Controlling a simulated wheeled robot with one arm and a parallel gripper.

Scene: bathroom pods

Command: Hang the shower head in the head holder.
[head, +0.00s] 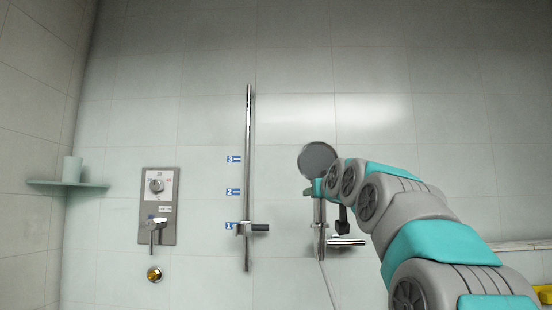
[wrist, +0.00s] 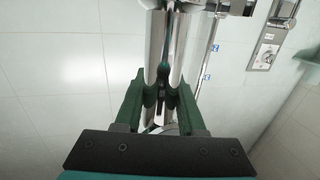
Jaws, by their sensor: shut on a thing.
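The shower head (head: 318,158), a round grey disc, is up in front of the tiled wall, to the right of the rail. My gripper (head: 320,188) is at its handle, just below the disc. In the wrist view my gripper's green fingers (wrist: 162,95) are shut around the chrome handle (wrist: 155,45). The head holder (head: 246,228) is a chrome slider with a dark knob, low on the vertical rail (head: 248,150) beside mark 1. The shower head is apart from it. My wrist partly hides the handle in the head view.
A mixer panel (head: 158,205) with a lever is left of the rail, above a brass outlet (head: 154,274). A corner shelf (head: 68,184) holds a cup (head: 72,168). A chrome bar (head: 345,242) is below my gripper. A thin hose (head: 327,285) hangs down. Wall space between rail and shower head is clear.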

